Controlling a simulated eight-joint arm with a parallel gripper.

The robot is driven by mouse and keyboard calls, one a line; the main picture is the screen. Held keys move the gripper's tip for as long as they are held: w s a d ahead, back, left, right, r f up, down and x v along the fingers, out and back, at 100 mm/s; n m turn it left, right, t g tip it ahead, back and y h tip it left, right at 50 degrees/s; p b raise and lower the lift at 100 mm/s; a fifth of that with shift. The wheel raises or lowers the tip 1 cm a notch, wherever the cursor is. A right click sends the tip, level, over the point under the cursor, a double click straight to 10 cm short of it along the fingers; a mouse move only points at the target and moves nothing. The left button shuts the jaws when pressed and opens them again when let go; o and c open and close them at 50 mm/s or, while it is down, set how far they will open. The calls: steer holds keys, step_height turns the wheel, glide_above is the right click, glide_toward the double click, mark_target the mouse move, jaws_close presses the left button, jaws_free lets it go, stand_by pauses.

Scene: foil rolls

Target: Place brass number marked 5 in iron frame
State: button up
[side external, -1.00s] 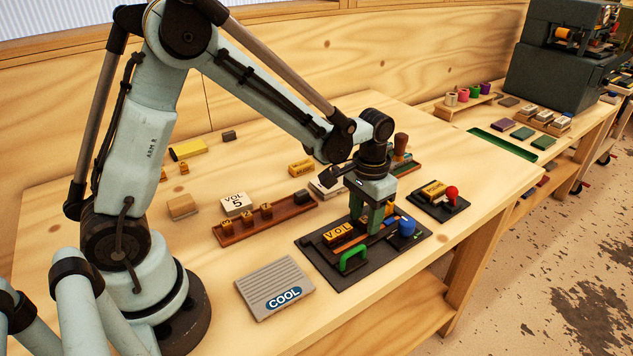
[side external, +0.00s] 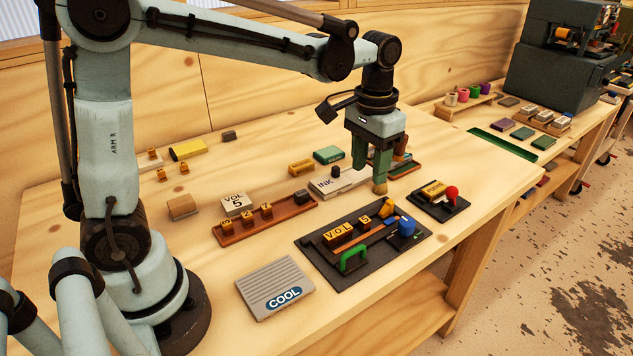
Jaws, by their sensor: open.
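The dark iron frame (side external: 322,268) lies flat near the front edge of the bench. Inside it sits a row of brass blocks marked VOL (side external: 339,234). Just right of them in the same row is a single brass piece (side external: 364,222) that looks like the number 5, though its mark is small. Another brass-coloured piece (side external: 387,208) sits at the frame's far end, tilted. My gripper (side external: 374,178) is open above the bench, behind the frame's far edge and clear of the brass row. I see nothing held between the fingers.
The frame carries a green handle (side external: 353,260) and a blue knob (side external: 406,227). A brown rack (side external: 285,215) with several brass pieces, a VOL 5 card (side external: 236,204), an INK box (side external: 330,185), a COOL pad (side external: 275,288) and a red-knobbed plate (side external: 428,204) stand around it.

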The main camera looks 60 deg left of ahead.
steer(key=s+a+t, duration=0.2)
steer(key=s+t, duration=0.5)
steer(key=s, duration=0.4)
steer(key=shift+s+a+f, duration=0.15)
steer(key=shift+a, duration=0.15)
